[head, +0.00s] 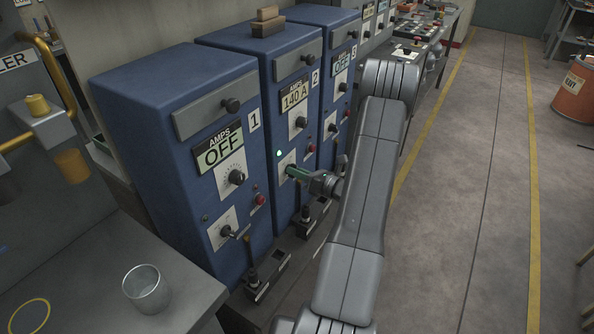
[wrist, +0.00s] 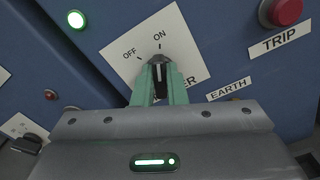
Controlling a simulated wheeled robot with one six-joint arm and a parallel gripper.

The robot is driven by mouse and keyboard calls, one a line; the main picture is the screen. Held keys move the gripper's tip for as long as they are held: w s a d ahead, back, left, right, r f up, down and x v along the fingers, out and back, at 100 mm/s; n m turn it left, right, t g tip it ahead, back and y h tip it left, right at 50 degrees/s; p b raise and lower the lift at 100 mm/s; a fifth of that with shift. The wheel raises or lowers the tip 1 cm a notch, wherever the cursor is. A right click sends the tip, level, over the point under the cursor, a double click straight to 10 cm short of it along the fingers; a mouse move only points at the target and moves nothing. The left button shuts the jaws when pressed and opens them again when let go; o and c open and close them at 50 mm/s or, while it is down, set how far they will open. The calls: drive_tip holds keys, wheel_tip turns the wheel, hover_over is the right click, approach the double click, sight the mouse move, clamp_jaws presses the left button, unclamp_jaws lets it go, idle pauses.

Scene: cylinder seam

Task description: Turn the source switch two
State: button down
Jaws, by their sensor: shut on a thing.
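Source two is the middle blue cabinet (head: 262,62), marked 2, with its amps display (head: 294,96) reading 140 A. Its black power switch (wrist: 158,66) sits on a white plate (wrist: 181,50) marked OFF and ON. My gripper (head: 292,172) reaches the cabinet's lower front from the right. In the wrist view its green fingers (wrist: 158,82) are shut on the switch, one on each side. The switch's pale pointer line faces up, about toward the ON mark. A green lamp (wrist: 76,19) beside the plate is lit. Part of the plate's lettering is hidden behind the fingers.
A red TRIP button (wrist: 285,11) and an EARTH label (wrist: 229,89) are close to my gripper. Cabinet one (head: 165,90), reading OFF, stands at left; cabinet three (head: 325,22) stands beyond.

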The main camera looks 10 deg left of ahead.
drive_tip(key=shift+m, duration=0.5)
drive_tip(key=c, duration=1.5)
unclamp_jaws()
drive_tip(key=shift+o, duration=0.2)
drive_tip(key=b+v, duration=0.1)
drive_tip(key=v, duration=1.2)
drive_tip(key=shift+d, duration=0.4)
drive_tip(key=shift+s, duration=0.1)
